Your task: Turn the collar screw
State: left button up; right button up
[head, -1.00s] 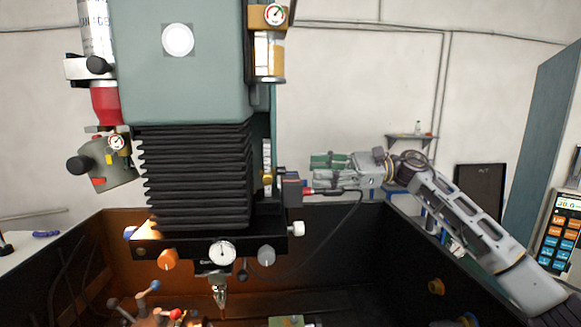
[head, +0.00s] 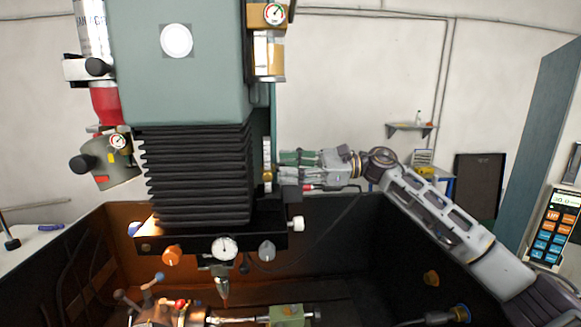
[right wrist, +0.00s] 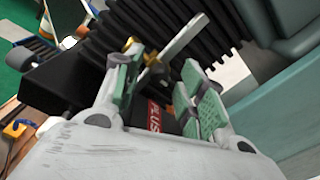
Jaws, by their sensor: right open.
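My right gripper (head: 283,167) reaches in from the right to the side of the machine head, beside the black bellows (head: 195,175). Its green-padded fingers are apart. In the right wrist view, the open gripper (right wrist: 158,70) has a pale bar (right wrist: 180,38) and a small brass-coloured part (right wrist: 133,46) just beyond its fingertips. I cannot tell for certain which part is the collar screw, or whether the fingers touch anything. My left gripper is out of view.
A black block with orange and grey knobs and a dial gauge (head: 224,246) hangs below the bellows. A green block (head: 287,315) lies in the tray below.

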grip_shut()
jog(key=shift+m+b, duration=0.5)
jog(key=shift+m, duration=0.1)
jog(key=shift+m+b, duration=0.35)
jog(key=shift+m, duration=2.35)
